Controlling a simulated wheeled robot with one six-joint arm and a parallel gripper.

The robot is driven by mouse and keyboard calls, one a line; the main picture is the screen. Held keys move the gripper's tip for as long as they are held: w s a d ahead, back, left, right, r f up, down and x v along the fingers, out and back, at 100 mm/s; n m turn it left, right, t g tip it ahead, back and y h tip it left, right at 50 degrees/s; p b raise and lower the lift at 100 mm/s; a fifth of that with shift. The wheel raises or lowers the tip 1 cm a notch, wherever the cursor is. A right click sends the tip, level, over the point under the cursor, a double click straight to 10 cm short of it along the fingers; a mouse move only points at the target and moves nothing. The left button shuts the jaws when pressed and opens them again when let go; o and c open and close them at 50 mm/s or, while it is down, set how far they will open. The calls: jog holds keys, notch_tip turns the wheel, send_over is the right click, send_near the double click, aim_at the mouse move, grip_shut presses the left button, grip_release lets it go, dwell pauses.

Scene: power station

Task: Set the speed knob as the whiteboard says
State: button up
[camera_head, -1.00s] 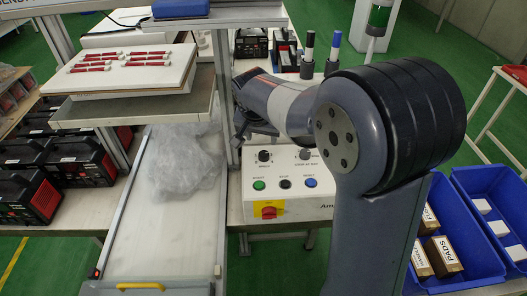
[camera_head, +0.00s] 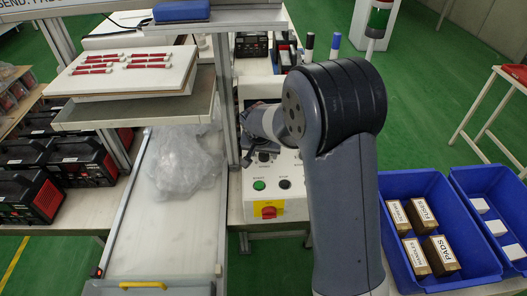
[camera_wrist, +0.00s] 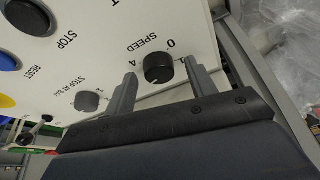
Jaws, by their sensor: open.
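The black speed knob (camera_wrist: 158,68) is on the white control panel (camera_wrist: 200,35) in the wrist view, by the word SPEED and the digits 0 and 4. My gripper (camera_wrist: 160,73) is open, with one finger on each side of the knob; I cannot tell whether they touch it. A grey knob marked STOP AT BAY (camera_wrist: 87,101) lies to the left. In the head view my wrist and arm cover much of the panel (camera_head: 280,207). A board edge with cut-off writing (camera_head: 38,12) is at the top left; no speed is readable.
The panel has a green button (camera_head: 259,185), a black button (camera_head: 285,184) and a red switch on yellow (camera_head: 268,211). A metal post (camera_head: 226,110) stands close left of my gripper. Blue bins with boxes (camera_head: 425,190) are at the right. A plastic-wrapped bundle (camera_head: 180,160) lies left.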

jog(key=shift+c, duration=0.2)
jog(key=c, duration=0.9)
jog(key=shift+f+m+b, duration=0.15)
jog(key=shift+m+b, duration=0.15)
jog(key=shift+b, duration=0.65)
jog(key=m+b, duration=0.1)
jog(key=m+h+b, duration=0.1)
jog(key=shift+w+a+f+m+b, duration=0.1)
jog(key=shift+a+m+b, duration=0.05)
jog(key=shift+m+b, duration=0.2)
jog(key=shift+m+g+h+b, duration=0.45)
jog(key=shift+m+b, duration=0.5)
jog(key=shift+m, duration=0.3)
jog(key=shift+w+r+m+g+h+b, duration=0.15)
jog(key=shift+m+g+h+b, duration=0.1)
jog(key=shift+m, duration=0.55)
jog(key=shift+s+r+m+g+h+b, duration=0.1)
jog(key=shift+m+g+h+b, duration=0.1)
jog(key=shift+m, duration=0.9)
